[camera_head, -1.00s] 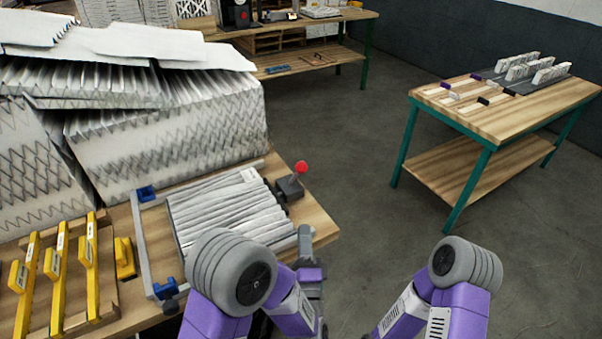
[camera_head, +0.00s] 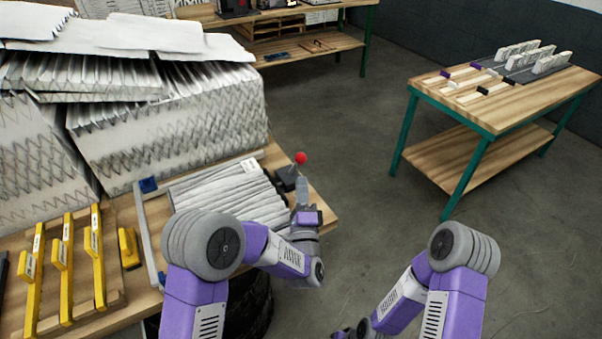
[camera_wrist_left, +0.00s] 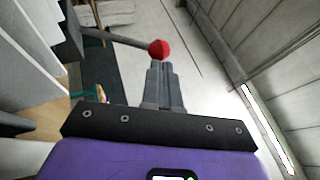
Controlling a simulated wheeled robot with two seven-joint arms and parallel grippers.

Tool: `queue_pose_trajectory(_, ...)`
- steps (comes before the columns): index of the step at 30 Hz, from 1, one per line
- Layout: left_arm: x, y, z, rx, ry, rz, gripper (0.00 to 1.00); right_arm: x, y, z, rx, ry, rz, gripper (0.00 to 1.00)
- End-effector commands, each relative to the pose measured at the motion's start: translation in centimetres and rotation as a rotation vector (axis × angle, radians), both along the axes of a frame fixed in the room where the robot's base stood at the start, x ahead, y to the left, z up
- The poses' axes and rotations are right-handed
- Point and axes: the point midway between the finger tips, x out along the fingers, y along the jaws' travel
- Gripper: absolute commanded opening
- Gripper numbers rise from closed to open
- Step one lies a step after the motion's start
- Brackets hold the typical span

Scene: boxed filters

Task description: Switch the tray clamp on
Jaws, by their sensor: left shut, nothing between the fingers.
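The tray clamp's lever with its red ball knob (camera_head: 300,158) stands on a dark base (camera_head: 286,178) at the table's right edge. The lever leans up to the right. My left gripper (camera_head: 302,180) is shut and empty, just below the knob. In the left wrist view the shut fingertips (camera_wrist_left: 158,66) point at the red knob (camera_wrist_left: 159,49), which appears right at their tips; I cannot tell whether they touch. The lever's rod runs left from the knob in that view. A pleated white filter (camera_head: 230,195) lies in the tray beside the clamp, partly hidden by my left arm.
Stacked pleated filters (camera_head: 170,120) rise behind the tray. Yellow-handled tools (camera_head: 68,265) lie at the left. A second table (camera_head: 500,95) with small blocks stands to the right, with open floor between.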

Motion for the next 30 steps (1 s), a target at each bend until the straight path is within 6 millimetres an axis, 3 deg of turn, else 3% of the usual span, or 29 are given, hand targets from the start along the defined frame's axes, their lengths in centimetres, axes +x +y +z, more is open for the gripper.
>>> queue_pose_trajectory(3,1.8,0.2,0.7,-0.002,-0.001,0.003,0.0,0.0,0.0,-0.1,0.0,0.0,0.0,0.43)
queue_pose_trajectory(9,3.3,0.2,1.3,-0.001,0.0,0.001,0.0,0.0,0.0,-0.1,0.0,0.0,0.0,0.43)
queue_pose_trajectory(23,3.6,0.1,1.5,-0.003,0.004,-0.002,0.0,0.0,0.0,0.0,0.0,0.0,0.0,0.43)
queue_pose_trajectory(30,4.1,-0.8,2.6,-0.033,0.057,-0.022,0.0,0.0,0.0,1.7,0.0,0.0,0.0,0.43)
